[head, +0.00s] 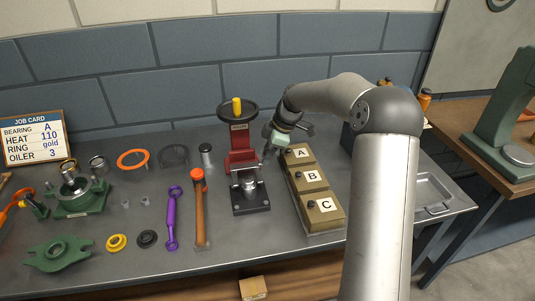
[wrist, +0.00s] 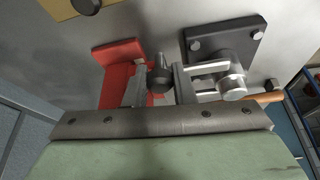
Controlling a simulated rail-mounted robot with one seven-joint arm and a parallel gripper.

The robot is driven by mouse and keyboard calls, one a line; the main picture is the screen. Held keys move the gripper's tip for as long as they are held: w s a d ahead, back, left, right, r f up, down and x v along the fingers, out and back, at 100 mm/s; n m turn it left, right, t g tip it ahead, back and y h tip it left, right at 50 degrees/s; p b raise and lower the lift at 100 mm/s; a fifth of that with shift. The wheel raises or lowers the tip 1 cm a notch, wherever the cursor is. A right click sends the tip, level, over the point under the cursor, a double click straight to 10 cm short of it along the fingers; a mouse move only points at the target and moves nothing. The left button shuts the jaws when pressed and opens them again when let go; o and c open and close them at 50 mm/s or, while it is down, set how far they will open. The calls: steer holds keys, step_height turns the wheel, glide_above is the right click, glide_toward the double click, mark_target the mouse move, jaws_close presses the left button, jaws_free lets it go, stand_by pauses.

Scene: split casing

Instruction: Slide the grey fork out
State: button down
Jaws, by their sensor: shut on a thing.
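The grey fork (wrist: 208,69) shows in the wrist view as two pale prongs reaching right from my gripper (wrist: 157,92). A dark rounded grip sits between my two fingers, and they are shut on it. The prong ends lie close beside a silver cylinder (wrist: 232,86) on a dark square base (wrist: 252,42); whether they still straddle it I cannot tell. In the head view my gripper (head: 271,148) is just right of the red press (head: 241,150). The fork is too small to make out clearly there.
The lettered boxes A, B and C (head: 311,178) stand close to the right of my gripper. A purple wrench (head: 171,222) and an orange-headed tool (head: 199,210) lie left of the dark base. The bench front is fairly clear.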

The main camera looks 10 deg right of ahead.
steer(key=w, duration=0.3)
steer(key=shift+w+r+p, duration=0.1)
steer(key=shift+r+p, duration=0.05)
steer(key=shift+p, duration=0.25)
steer(key=c, duration=1.2)
jaws_free()
steer(key=shift+w, duration=0.15)
steer(key=shift+c, duration=0.2)
steer(key=v, duration=1.7)
steer(key=shift+r+b, duration=0.2)
steer(key=shift+b, duration=0.15)
